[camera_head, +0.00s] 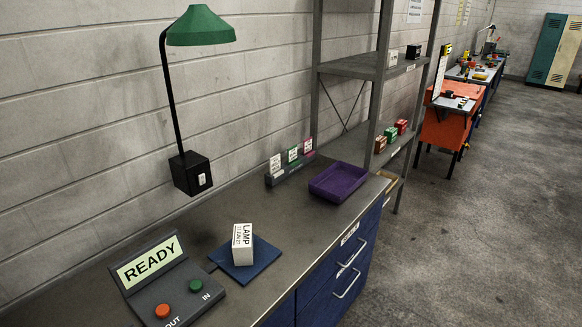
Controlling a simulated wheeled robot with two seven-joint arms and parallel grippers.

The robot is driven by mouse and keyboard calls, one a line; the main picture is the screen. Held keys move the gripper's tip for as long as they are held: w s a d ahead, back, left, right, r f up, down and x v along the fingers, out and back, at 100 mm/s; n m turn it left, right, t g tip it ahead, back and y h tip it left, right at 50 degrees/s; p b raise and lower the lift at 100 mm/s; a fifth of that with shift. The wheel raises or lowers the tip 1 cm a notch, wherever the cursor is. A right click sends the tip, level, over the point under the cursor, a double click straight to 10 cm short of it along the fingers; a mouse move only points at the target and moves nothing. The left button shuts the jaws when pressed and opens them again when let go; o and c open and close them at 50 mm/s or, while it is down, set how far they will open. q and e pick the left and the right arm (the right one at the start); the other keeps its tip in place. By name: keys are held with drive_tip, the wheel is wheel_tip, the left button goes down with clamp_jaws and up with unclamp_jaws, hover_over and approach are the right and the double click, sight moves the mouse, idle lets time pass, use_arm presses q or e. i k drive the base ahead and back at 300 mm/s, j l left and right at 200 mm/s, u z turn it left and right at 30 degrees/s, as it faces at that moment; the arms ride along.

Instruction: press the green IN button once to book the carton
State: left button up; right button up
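The green IN button (195,286) sits on the dark grey console (205,304) at the lower left of the head view. The orange-red OUT button (163,311) is to its left on the same console. The console's screen (149,262) reads READY. A white carton (242,246) marked LAMP stands upright on a blue square pad (262,266) to the right of the console. Neither of my grippers shows in this view.
A green-shaded lamp (201,27) on a black stem rises from the wall side of the bench. A purple tray (338,182) and a card holder (289,168) stand farther back. Grey shelves (362,66) are beyond. The bench between pad and tray is clear.

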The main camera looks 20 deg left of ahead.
sight(195, 286)
drive_tip(key=u, duration=1.25)
